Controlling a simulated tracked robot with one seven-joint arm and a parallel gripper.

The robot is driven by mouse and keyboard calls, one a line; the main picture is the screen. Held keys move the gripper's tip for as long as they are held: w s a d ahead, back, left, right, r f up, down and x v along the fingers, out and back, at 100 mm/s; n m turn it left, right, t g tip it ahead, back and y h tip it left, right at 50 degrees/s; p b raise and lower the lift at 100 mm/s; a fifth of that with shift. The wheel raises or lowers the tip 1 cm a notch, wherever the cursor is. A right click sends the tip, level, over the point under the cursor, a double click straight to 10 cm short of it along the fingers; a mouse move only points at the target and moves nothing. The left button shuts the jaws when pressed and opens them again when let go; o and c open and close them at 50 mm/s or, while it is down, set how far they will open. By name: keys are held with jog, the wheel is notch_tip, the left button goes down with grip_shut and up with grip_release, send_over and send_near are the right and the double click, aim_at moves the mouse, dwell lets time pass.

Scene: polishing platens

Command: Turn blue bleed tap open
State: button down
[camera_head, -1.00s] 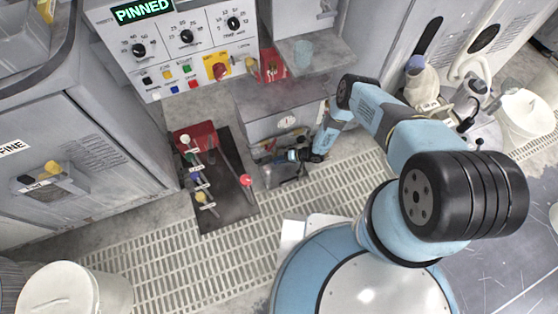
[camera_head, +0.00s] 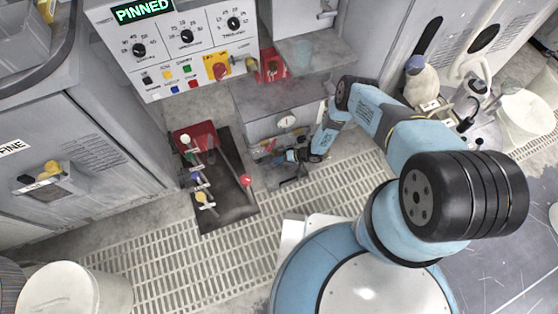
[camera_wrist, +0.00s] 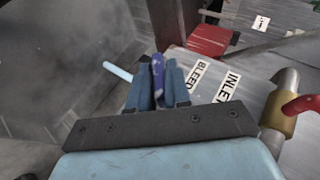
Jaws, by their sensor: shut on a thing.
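In the wrist view the dark blue tap handle (camera_wrist: 157,76) stands between the blue fingers of my gripper (camera_wrist: 158,86), which are shut on it. A white BLEED label (camera_wrist: 207,76) lies just right of the fingers on a grey metal panel. The tap's body and pivot are hidden behind the fingers and the gripper's dark bar. In the head view my gripper (camera_head: 290,156) is low beside the grey cabinet with a gauge, and the tap cannot be made out there.
An INLET label (camera_wrist: 230,90) sits beside BLEED, with a red lever (camera_wrist: 302,104) on a brass valve to its right. A pale blue rod (camera_wrist: 118,71) juts out left of the fingers. A black plate with several coloured-knob levers (camera_head: 228,208) stands left of my gripper.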

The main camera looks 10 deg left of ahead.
jog(key=shift+d+r+h, duration=0.1)
jog(key=shift+h, duration=0.3)
jog(key=shift+s+n+t+h, duration=0.1)
jog(key=shift+n+t+h, duration=0.4)
jog(key=shift+t+h, duration=0.75)
jog(key=shift+s+a+r+n+t+h, duration=0.15)
jog(key=shift+t+h, duration=0.15)
jog(key=shift+h, duration=0.5)
jog(key=shift+w+a+f+n+t+h, duration=0.1)
jog(key=shift+n+t+h, duration=0.15)
jog(key=shift+h, duration=0.5)
jog(key=shift+s+a+r+n+t+h, duration=0.1)
jog(key=shift+t+h, duration=0.2)
jog(key=shift+h, duration=0.5)
jog(key=shift+t+h, duration=0.3)
jog(key=shift+h, duration=0.1)
jog(key=c, duration=1.2)
grip_release()
jog(key=shift+o, duration=0.2)
